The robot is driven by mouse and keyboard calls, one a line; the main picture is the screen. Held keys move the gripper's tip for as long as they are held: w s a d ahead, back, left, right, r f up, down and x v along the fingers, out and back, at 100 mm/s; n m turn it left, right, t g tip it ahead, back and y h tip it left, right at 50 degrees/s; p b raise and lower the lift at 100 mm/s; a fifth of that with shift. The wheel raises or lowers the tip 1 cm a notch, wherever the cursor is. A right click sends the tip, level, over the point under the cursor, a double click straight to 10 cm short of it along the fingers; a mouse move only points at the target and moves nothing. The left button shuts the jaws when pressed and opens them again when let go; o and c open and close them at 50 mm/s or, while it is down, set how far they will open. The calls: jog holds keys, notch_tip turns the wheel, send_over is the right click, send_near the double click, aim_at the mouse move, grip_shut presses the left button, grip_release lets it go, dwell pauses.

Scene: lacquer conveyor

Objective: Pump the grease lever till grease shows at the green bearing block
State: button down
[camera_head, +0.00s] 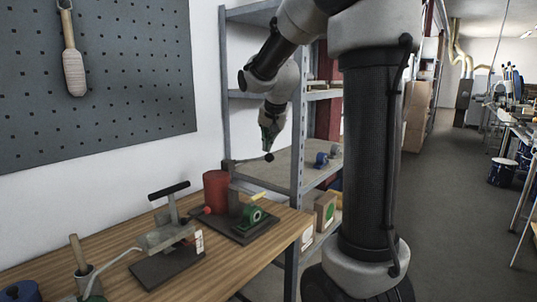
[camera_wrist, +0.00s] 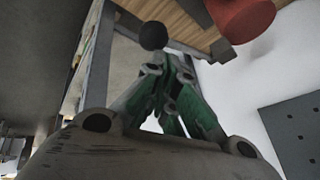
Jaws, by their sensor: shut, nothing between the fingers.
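The red cylinder (camera_head: 216,191) of the grease pump stands at the back of the wooden table, and it also shows in the wrist view (camera_wrist: 240,16). The grease lever (camera_head: 243,160) runs right from above the cylinder to a black ball knob (camera_head: 269,157), seen close in the wrist view (camera_wrist: 153,37). The green bearing block (camera_head: 252,216) sits on a dark plate in front of the cylinder; I cannot tell whether grease shows on it. My gripper (camera_head: 267,150) points down, shut and empty, right by the knob. The wrist view shows its green fingers (camera_wrist: 170,57) together; contact is unclear.
A grey device with a black T-handle (camera_head: 169,190) stands left of the pump on the table (camera_head: 215,262). A pot with a wooden handle (camera_head: 77,254) is at the front left. A metal shelf (camera_head: 297,140) stands behind my gripper, beyond the table's right edge.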

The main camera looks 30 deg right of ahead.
aim_at(273, 159)
jog(key=shift+s+d+f, duration=0.1)
jog(key=shift+s+f, duration=0.2)
jog(key=shift+f, duration=0.65)
jog(key=shift+s+d+f, duration=0.1)
jog(key=shift+s+f, duration=0.2)
jog(key=shift+f, duration=0.65)
jog(key=shift+s+d+f, duration=0.1)
jog(key=shift+s+f, duration=0.2)
jog(key=shift+f, duration=0.65)
dwell(2.2)
jog(key=shift+r, duration=0.1)
dwell(0.4)
notch_tip(273, 159, up, 7)
jog(key=w, duration=0.2)
jog(key=shift+a+f, duration=0.2)
jog(key=shift+a, duration=0.2)
dwell(0.4)
jog(key=shift+w+a+r, duration=0.1)
jog(key=shift+w+r, duration=0.15)
jog(key=shift+r, duration=0.55)
jog(key=shift+w+a+r, duration=0.1)
jog(key=shift+w+r, duration=0.2)
jog(key=shift+r, duration=0.5)
jog(key=shift+w+a+r, duration=0.1)
jog(key=shift+w+r, duration=0.15)
jog(key=shift+r, duration=0.55)
